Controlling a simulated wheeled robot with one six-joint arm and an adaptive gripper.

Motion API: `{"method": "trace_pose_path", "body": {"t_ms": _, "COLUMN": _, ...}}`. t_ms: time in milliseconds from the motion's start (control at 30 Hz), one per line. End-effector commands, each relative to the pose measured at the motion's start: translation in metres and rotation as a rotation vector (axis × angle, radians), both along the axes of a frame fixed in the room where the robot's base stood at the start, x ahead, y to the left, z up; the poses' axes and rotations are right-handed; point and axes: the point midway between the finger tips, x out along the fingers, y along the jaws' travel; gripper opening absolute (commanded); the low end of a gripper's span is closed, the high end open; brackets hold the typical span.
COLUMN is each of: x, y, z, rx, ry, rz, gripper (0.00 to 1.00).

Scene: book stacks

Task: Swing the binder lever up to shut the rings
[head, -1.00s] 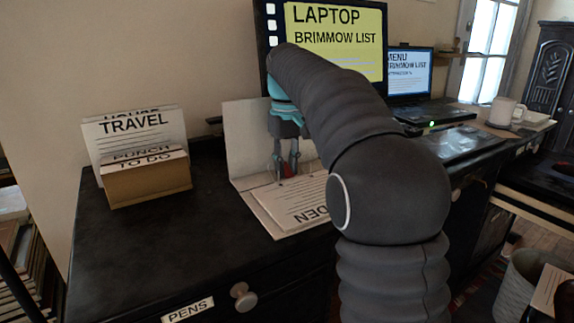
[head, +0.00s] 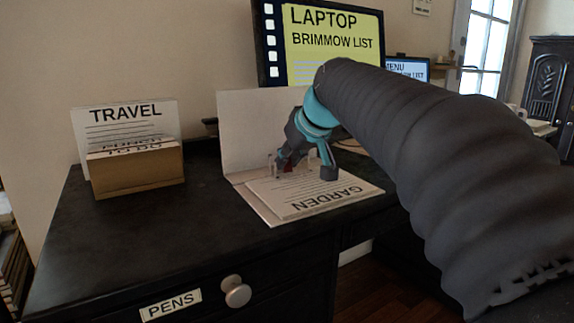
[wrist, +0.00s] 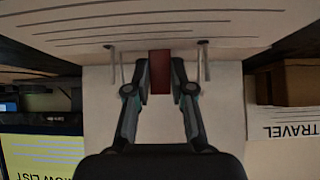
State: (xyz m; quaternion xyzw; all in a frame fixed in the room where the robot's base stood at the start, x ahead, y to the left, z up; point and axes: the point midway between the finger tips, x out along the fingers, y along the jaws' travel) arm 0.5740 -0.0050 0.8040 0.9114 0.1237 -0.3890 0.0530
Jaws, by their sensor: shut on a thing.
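The binder (head: 240,130) lies open on the dark desk, its pale cover standing up at the back. Its GARDEN page (head: 330,199) lies flat on the near side. Thin metal ring prongs stand at the spine, left (wrist: 113,65) and right (wrist: 204,62) in the wrist view; the prongs of each pair look apart at the top. The red lever (wrist: 160,72) stands between them. My gripper (wrist: 160,88) is shut on the lever, one finger at each side. In the head view the gripper (head: 302,168) is tilted over the spine and mostly hides the lever (head: 288,169).
A cardboard holder (head: 137,173) with a TRAVEL card (head: 125,112) stands on the desk at left. A monitor (head: 330,40) stands behind the binder, with a laptop (head: 408,69) further right. The desk's front left (head: 120,240) is clear.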

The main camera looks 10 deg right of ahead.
Motion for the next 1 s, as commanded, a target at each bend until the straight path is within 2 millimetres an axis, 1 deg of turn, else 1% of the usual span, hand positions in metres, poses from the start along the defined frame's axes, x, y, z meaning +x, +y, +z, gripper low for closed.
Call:
{"method": "trace_pose_path", "body": {"t_ms": 200, "x": -0.0047, "y": -0.0016, "z": -0.0018, "rx": 0.032, "ry": -0.111, "rz": -0.001, "gripper": 0.0}}
{"method": "trace_pose_path", "body": {"t_ms": 400, "x": -0.0058, "y": -0.0021, "z": -0.0021, "rx": 0.046, "ry": -0.169, "rz": -0.001, "gripper": 0.0}}
{"method": "trace_pose_path", "body": {"t_ms": 933, "x": -0.0061, "y": -0.0016, "z": -0.0023, "rx": 0.052, "ry": -0.189, "rz": 0.001, "gripper": 0.0}}
{"method": "trace_pose_path", "body": {"t_ms": 967, "x": -0.0061, "y": -0.0016, "z": -0.0024, "rx": 0.052, "ry": -0.189, "rz": 0.001, "gripper": 0.27}}
{"method": "trace_pose_path", "body": {"t_ms": 1000, "x": -0.006, "y": -0.0015, "z": -0.0023, "rx": 0.052, "ry": -0.188, "rz": 0.001, "gripper": 0.33}}
